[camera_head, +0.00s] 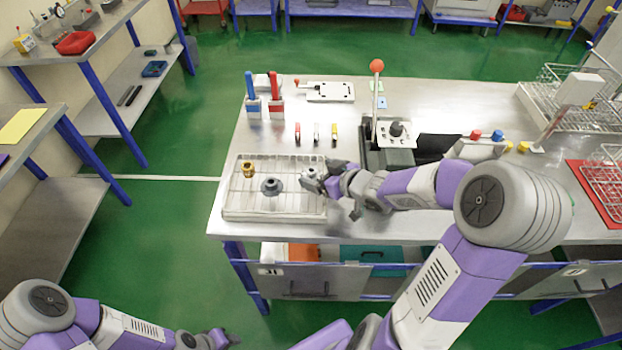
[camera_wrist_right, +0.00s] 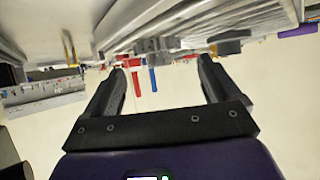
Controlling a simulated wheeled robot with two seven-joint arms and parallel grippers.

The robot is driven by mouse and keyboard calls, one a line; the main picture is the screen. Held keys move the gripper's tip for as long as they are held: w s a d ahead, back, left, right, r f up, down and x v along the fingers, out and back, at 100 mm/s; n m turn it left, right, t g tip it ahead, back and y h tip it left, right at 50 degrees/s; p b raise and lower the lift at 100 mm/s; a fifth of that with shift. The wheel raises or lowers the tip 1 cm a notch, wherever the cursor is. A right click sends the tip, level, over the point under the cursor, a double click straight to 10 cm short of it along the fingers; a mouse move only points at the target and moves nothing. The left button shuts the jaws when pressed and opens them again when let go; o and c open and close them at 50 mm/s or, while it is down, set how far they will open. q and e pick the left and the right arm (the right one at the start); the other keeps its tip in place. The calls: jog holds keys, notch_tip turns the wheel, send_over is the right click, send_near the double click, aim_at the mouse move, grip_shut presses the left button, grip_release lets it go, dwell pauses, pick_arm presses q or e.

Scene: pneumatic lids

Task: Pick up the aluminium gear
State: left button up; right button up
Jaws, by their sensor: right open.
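The aluminium gear (camera_head: 309,172) is a small light-grey part at the right end of a wire-lined tray (camera_head: 238,205) on the bench. My right gripper (camera_head: 318,181) is low at the tray's right side, right beside this gear and partly covering it. In the right wrist view, which looks upside down, the open fingers (camera_wrist_right: 162,65) point toward a grey gear (camera_wrist_right: 155,45), with nothing clearly held. A dark gear (camera_head: 271,186) and a brass gear (camera_head: 248,169) sit further left in the tray. My left gripper (camera_head: 222,338) is low at the bottom, away from the bench; its jaws are unclear.
Behind the tray stand a blue handle (camera_head: 250,86) and a red handle (camera_head: 273,86), with several small markers (camera_head: 316,132) nearby. A lever with a red knob (camera_head: 376,66) rises behind my right forearm. Wire baskets (camera_head: 575,95) stand at the right. The bench's front left corner is clear.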

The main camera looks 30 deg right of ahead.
jog(key=shift+b+x, duration=0.5)
jog(key=shift+x, duration=0.75)
jog(key=shift+c, duration=0.4)
jog(key=c, duration=1.1)
